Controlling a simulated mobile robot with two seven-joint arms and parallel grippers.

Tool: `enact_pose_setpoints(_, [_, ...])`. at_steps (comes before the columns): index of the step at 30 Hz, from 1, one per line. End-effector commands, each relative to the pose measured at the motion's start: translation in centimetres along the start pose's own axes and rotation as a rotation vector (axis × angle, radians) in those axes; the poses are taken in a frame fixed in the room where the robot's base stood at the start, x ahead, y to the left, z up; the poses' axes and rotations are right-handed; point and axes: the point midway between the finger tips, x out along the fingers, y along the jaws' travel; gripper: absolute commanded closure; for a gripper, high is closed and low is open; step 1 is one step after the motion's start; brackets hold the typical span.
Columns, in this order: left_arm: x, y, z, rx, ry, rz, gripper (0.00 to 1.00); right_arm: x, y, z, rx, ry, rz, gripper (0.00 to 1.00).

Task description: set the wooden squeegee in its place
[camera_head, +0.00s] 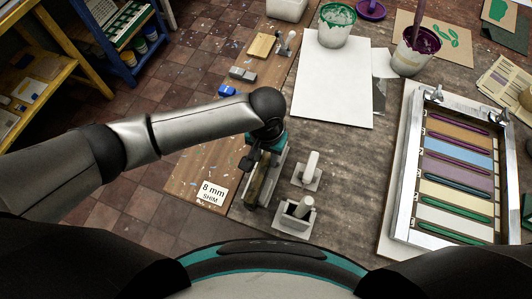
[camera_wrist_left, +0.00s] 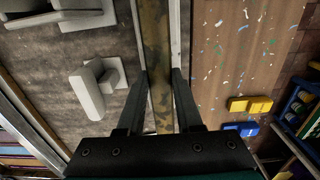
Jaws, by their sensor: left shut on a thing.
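The wooden squeegee (camera_head: 260,190) is a long, worn brown-yellow bar at the table's left part. It also shows in the left wrist view (camera_wrist_left: 155,45), running lengthwise between pale grey strips on both sides. My left gripper (camera_head: 264,150) is over its far end and shut on it, with one finger on each side (camera_wrist_left: 160,85). The squeegee's lower edge is hidden, so I cannot tell whether it touches what is beneath. My right gripper is not in view.
Two pale upright fixtures (camera_head: 310,170) (camera_head: 297,214) stand just right of the squeegee. A card marked "8 mm SHIM" (camera_head: 212,193) lies left. A metal-framed screen (camera_head: 405,175) with coloured strips is at right. A white sheet (camera_head: 333,85) and paint buckets (camera_head: 334,27) (camera_head: 415,50) are farther back.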

Motion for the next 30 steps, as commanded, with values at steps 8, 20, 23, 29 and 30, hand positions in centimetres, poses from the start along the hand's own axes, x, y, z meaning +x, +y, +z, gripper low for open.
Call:
enact_pose_setpoints(8, [0.0,0.0,-0.1,0.000,0.002,0.001,0.48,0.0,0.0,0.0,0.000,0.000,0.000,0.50])
enact_pose_setpoints(20, [0.1,0.0,0.0,0.000,0.000,0.000,0.31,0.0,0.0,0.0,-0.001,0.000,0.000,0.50])
enact_pose_setpoints(23, [-0.5,0.0,0.0,0.000,0.001,0.001,0.31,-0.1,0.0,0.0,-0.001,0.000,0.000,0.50])
enact_pose_setpoints(29, [-3.8,0.1,-0.1,0.002,0.004,0.002,0.31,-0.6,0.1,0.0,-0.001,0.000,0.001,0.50])
enact_pose_setpoints(30, [-4.8,0.1,-0.1,0.001,0.005,0.003,0.31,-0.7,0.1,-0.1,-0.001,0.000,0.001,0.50])
